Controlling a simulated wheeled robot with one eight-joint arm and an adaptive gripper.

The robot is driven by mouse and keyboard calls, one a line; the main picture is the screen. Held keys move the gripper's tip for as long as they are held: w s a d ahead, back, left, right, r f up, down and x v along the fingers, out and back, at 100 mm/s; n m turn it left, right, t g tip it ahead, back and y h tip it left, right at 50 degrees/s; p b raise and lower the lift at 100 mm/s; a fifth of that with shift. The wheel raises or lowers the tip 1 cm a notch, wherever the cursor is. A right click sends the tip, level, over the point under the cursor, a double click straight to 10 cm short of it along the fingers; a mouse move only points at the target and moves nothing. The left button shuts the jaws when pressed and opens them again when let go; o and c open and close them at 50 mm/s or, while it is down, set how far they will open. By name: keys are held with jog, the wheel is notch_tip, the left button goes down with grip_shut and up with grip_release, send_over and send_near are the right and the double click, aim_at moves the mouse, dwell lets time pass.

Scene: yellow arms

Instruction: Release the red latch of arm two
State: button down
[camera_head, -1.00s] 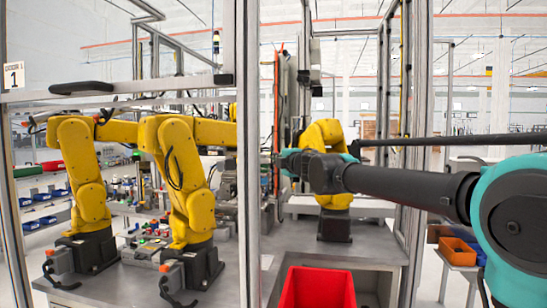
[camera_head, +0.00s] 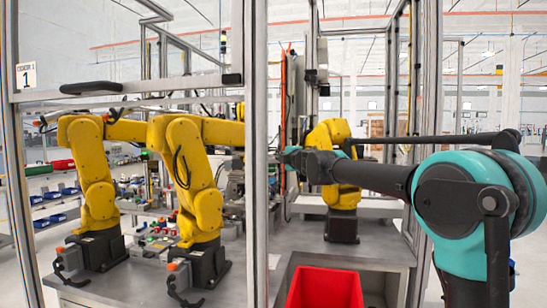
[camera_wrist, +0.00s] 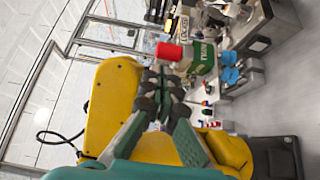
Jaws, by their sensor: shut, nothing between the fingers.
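My gripper (camera_wrist: 163,78) is shut and empty in the wrist view, its dark fingertips close together. A large yellow arm (camera_wrist: 108,105) fills the view beside and behind my fingers. In the head view, yellow arms stand at left (camera_head: 94,185), middle (camera_head: 190,170) and right (camera_head: 341,195); which is arm two is unclear. My fingers cannot be made out there.
A metal cell post (camera_head: 257,200) stands in front, between the middle and right yellow arms. A red bin (camera_head: 325,288) sits at the front. Blue trays (camera_head: 50,220) and small parts lie at the left.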

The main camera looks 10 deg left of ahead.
jog(key=shift+w+d, duration=0.1)
jog(key=shift+d, duration=0.35)
jog(key=shift+d, duration=0.15)
